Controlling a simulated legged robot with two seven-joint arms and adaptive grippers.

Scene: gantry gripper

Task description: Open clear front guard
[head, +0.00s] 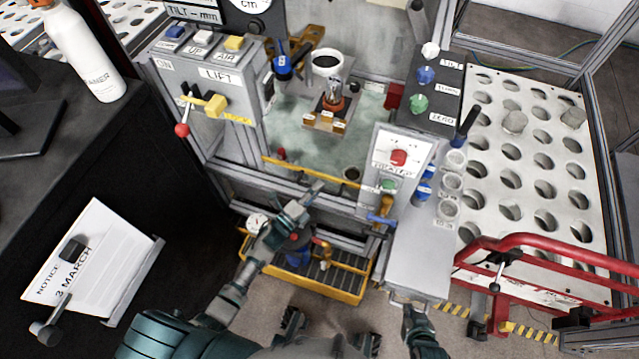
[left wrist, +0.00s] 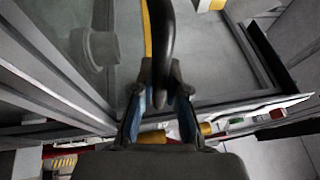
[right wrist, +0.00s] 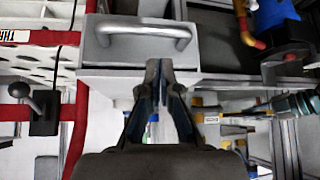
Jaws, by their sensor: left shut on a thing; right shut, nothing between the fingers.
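The clear front guard spans the front of the machine bay in the head view, with a yellow strip along its edge (head: 350,182). The pane itself is hard to make out. My left gripper (head: 316,187) is at the middle of this edge. In the left wrist view the left gripper (left wrist: 160,105) is shut on a dark curved handle (left wrist: 159,50) beside the yellow strip. My right gripper (right wrist: 164,75) is shut and empty, just below a grey box with a metal bar handle (right wrist: 143,38). In the head view its fingertips are hard to see.
Behind the guard are a white cup (head: 327,64) and a small fixture (head: 333,100). A yellow tray (head: 340,282) sits below the bay. A red rail (head: 530,240) and a perforated white board (head: 530,150) stand right. A lift control box (head: 222,75) is left.

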